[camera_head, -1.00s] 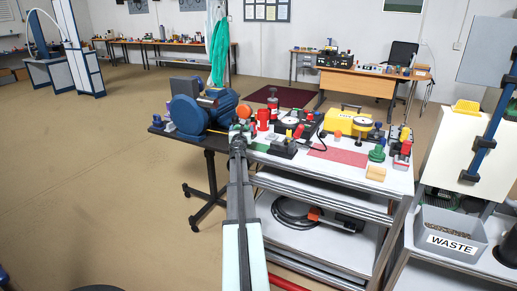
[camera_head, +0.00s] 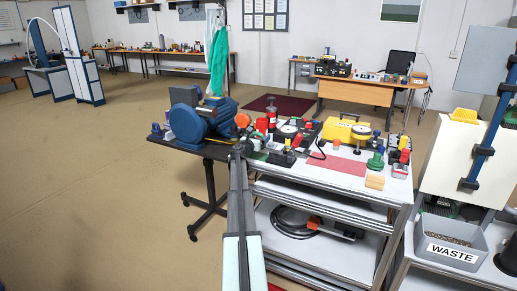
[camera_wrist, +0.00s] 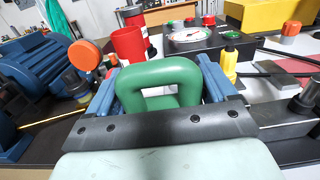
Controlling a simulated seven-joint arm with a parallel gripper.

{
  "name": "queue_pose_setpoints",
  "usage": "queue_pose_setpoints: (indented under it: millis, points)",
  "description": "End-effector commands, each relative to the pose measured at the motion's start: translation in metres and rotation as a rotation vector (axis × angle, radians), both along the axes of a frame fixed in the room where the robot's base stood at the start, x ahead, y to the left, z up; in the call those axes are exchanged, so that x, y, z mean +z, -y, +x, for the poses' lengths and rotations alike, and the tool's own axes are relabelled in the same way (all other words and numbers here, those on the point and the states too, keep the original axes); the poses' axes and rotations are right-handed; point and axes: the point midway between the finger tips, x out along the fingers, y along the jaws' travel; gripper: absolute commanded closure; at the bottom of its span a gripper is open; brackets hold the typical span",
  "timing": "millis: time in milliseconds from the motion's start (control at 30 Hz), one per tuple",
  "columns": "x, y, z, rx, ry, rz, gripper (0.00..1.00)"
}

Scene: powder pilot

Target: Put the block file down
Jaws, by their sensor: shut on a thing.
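The block file (camera_wrist: 165,72) appears in the wrist view as a thing with a thick green loop handle, between the blue fingers of my gripper (camera_wrist: 162,86). My gripper is shut on it. Its underside is hidden behind the handle and the dark gripper body, so I cannot tell whether it touches the bench top. In the head view my gripper (camera_head: 241,149) is at the left end of the white bench top (camera_head: 318,178), beside the blue grinder; the file is hardly visible there.
The blue grinder (camera_head: 199,122) stands close on the left. A red cup (camera_wrist: 130,45) and an orange disc (camera_wrist: 85,54) stand just beyond the fingers. A yellow case (camera_head: 343,132), a red mat (camera_head: 338,167) and a green knob (camera_head: 375,162) lie farther right.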

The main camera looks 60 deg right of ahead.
Motion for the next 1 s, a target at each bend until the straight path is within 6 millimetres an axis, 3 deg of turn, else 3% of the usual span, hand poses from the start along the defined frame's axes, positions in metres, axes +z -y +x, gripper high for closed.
queue_pose_setpoints:
  millis: [267, 533, 933, 967, 1000]
  points:
    - [-0.017, 0.0, 0.0, 0.001, -0.001, 0.0, 0.5]
    - [-0.047, 0.0, 0.0, 0.002, -0.001, 0.0, 0.5]
    - [-0.051, 0.0, 0.0, 0.002, 0.0, 0.0, 0.5]
    - [-0.052, 0.0, 0.0, 0.002, 0.001, 0.0, 0.14]
    - [-0.051, 0.0, 0.0, 0.002, 0.001, 0.0, 0.1]
